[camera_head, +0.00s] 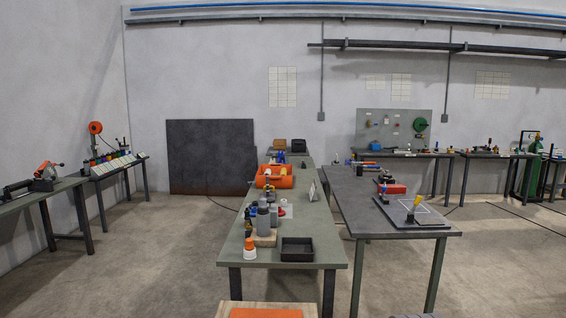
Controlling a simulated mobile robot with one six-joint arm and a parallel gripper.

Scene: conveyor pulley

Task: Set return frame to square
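I cannot make out with certainty which object is the return frame. On the right-hand middle table (372,228) lies a flat dark plate (432,222) with a pale rectangular outline on it. A small upright piece with a yellow top (416,202) stands on or beside that plate. Small dark parts and a red box (393,188) sit farther back on the same table. These are too small to tell how squarely they are set. My gripper is not in view.
A left-hand middle table (240,258) holds an orange tote (274,180), grey bottles (263,222), a black tray (297,249) and an orange-topped container (250,250). A narrow gap separates the two middle tables. Benches line the walls. Open floor (165,265) lies left, and more lies right.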

